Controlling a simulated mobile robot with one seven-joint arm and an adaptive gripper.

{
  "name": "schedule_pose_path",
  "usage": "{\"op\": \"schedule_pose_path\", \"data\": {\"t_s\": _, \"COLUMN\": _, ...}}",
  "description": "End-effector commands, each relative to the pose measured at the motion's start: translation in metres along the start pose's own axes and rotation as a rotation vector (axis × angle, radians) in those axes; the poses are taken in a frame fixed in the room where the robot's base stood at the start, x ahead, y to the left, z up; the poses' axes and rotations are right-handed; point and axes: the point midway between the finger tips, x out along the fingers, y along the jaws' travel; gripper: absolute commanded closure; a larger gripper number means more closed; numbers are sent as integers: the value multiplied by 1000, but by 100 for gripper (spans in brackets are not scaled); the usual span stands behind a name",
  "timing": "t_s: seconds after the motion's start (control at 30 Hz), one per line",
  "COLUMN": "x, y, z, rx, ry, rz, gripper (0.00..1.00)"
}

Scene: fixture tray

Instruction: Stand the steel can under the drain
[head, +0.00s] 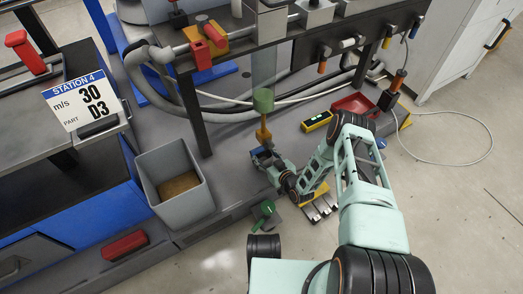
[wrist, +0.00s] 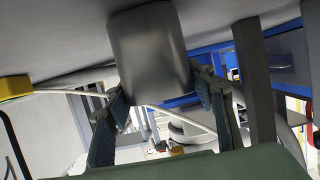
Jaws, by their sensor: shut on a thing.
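My gripper (head: 259,157) is low over the grey platform, below the work table in the head view. In the wrist view my gripper (wrist: 160,115) has one finger on each side of a plain grey steel can (wrist: 150,50) and is shut on it. The can's far end meets or nearly meets a grey surface at the top of that picture; I cannot tell whether it touches. I cannot make the can out in the head view. A green cylinder (head: 263,99) shows above an orange piece (head: 263,134) just beyond my gripper. I cannot tell which part is the drain.
A grey bin (head: 202,192) stands left of my gripper. A red tray (head: 354,104) and a yellow-black device (head: 316,121) lie to the right. A green-handled item (head: 264,211) lies nearer. Table legs (head: 191,113) and thick hoses (head: 165,88) stand close behind.

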Motion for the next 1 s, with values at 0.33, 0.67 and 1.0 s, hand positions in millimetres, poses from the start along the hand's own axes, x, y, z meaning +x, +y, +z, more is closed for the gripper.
{"op": "schedule_pose_path", "data": {"t_s": 0.33, "x": 0, "y": 0, "z": 2, "rx": -1, "ry": 1, "rz": 0, "gripper": 76}}
{"op": "schedule_pose_path", "data": {"t_s": 0.67, "x": 1, "y": 0, "z": 4, "rx": 0, "ry": 0, "rz": 0, "gripper": 32}}
{"op": "schedule_pose_path", "data": {"t_s": 1.0, "x": 0, "y": 0, "z": 0, "rx": 0, "ry": 1, "rz": 0, "gripper": 32}}
